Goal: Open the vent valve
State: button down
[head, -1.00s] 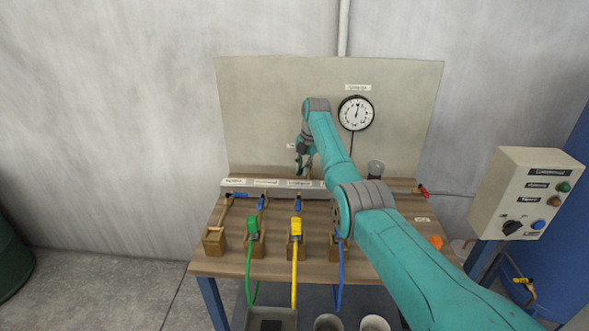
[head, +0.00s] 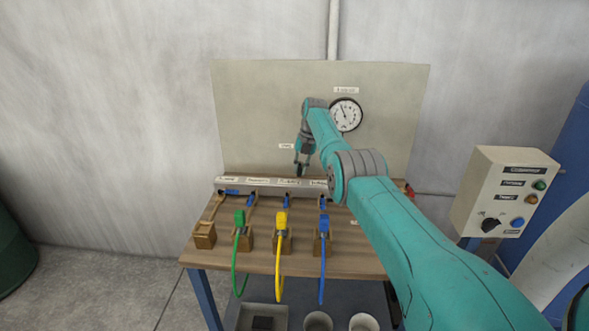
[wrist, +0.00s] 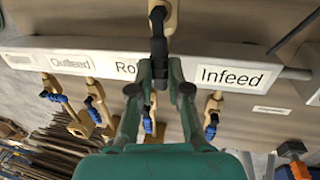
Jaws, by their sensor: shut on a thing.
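My gripper (head: 301,166) points down at the manifold in front of the back panel, just right of a small label (head: 286,146) too blurred to read. In the wrist view, my gripper (wrist: 159,66) is shut on the dark handle (wrist: 158,22) of a brass valve at the top centre. This valve, which I take for the vent valve, stands on the far side of the white manifold (wrist: 290,73). The fingers and handle overlap, so the exact contact is hidden. I cannot tell how far the handle is turned.
Several blue-handled valves line the manifold's near side, one (wrist: 211,118) below the Infeed label (wrist: 231,77). Green (head: 240,218), yellow (head: 281,219) and blue (head: 323,225) hose connectors stand on the wooden table (head: 225,256). A gauge (head: 345,115) and control box (head: 505,197) are at right.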

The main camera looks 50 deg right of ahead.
dwell(0.3)
jog(key=c, duration=1.1)
grip_release()
jog(key=shift+r, duration=0.1)
jog(key=r, duration=0.4)
jog(key=s+d+r, duration=0.1)
jog(key=r, duration=0.2)
jog(key=s+r, duration=0.1)
jog(key=r, duration=0.3)
jog(key=shift+d+r, duration=0.2)
jog(key=shift+r, duration=0.1)
